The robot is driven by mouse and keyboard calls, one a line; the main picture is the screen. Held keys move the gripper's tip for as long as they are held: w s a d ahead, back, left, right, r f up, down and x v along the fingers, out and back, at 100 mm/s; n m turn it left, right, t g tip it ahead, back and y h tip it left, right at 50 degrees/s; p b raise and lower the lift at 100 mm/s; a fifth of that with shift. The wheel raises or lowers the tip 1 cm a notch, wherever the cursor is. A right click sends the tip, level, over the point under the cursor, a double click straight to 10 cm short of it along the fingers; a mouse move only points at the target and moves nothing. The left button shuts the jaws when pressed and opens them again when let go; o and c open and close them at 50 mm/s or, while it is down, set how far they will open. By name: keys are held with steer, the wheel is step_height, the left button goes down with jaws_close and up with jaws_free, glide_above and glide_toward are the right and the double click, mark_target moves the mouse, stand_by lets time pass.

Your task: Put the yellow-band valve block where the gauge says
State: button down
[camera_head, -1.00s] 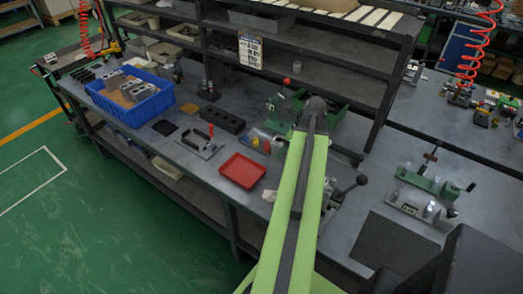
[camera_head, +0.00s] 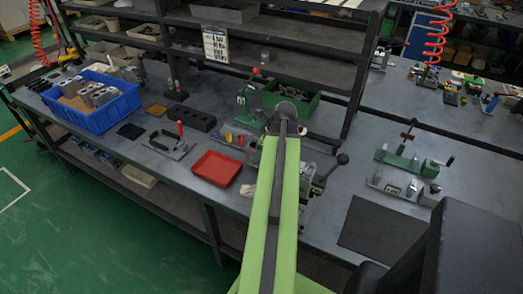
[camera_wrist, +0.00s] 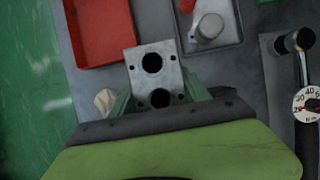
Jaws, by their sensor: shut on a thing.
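A grey metal valve block (camera_wrist: 134,62) with two large round holes is between the green fingers of my gripper (camera_wrist: 158,98) in the wrist view. My gripper is shut on it, over the grey bench. No yellow band shows on the face turned to the camera, so I cannot confirm its colour mark. A white round gauge (camera_wrist: 309,105) with a dial is at the right edge of the wrist view. Its numbers are partly cut off and I cannot read its needle surely. In the head view my arm hides the gripper and the block.
A red tray (camera_head: 216,168) lies on the bench left of my arm. A blue bin (camera_head: 107,118) with several grey blocks stands at the bench's left. A black block with holes (camera_head: 191,117) and a toggle clamp fixture (camera_head: 172,146) lie between. A dark mat (camera_head: 383,229) is at right.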

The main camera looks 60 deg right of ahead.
step_height(320, 180, down, 3)
steer(key=shift+r+b, duration=0.1)
steer(key=shift+b, duration=0.75)
steer(key=shift+r, duration=0.2)
steer(key=shift+f, duration=0.15)
steer(key=c, duration=0.5)
jaws_free()
